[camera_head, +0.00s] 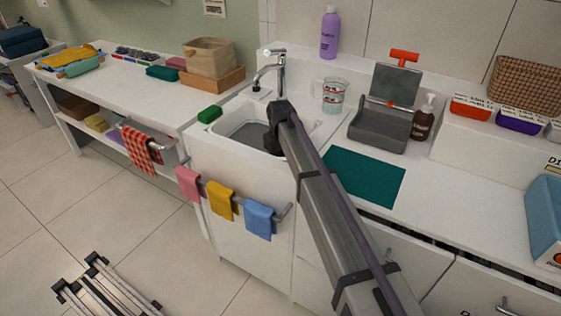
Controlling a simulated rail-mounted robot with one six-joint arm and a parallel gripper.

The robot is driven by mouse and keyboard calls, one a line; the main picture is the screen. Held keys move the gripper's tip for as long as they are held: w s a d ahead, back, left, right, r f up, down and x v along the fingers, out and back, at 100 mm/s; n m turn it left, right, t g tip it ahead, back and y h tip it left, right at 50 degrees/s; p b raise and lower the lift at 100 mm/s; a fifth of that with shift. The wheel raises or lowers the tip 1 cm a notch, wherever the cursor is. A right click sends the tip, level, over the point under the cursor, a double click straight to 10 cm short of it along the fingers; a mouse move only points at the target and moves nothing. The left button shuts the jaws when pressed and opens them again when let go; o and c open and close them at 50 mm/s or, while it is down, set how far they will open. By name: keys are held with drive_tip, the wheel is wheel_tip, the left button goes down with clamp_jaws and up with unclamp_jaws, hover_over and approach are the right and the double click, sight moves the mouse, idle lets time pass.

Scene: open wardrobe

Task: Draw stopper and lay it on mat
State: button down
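A teal mat (364,176) lies flat on the white counter to the right of the sink. The white sink (215,137) has a grey area inside it; I cannot tell whether that is water or the basin floor. No stopper can be made out; the far right of the basin is behind my arm. My arm reaches up from the lower right, and its dark end with my gripper (272,140) is bent down over the right side of the sink. The fingertips are too small and dark to tell apart, and nothing is clearly seen in them.
A tap (281,72) stands behind the sink, with a glass jug (333,95) to its right. A grey open-lidded box (378,132) and a brown bottle (423,118) stand behind the mat. A green sponge (209,114) lies left. Cloths hang on the front rail (286,212).

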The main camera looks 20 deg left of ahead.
drive_tip(key=shift+r+p, duration=0.55)
drive_tip(key=shift+r, duration=0.05)
idle(0.3)
drive_tip(key=shift+r+p, duration=0.35)
drive_tip(key=shift+r, duration=0.05)
drive_tip(key=shift+r, duration=0.2)
wheel_tip(320, 180, up, 4)
drive_tip(key=p, duration=0.4)
idle(0.3)
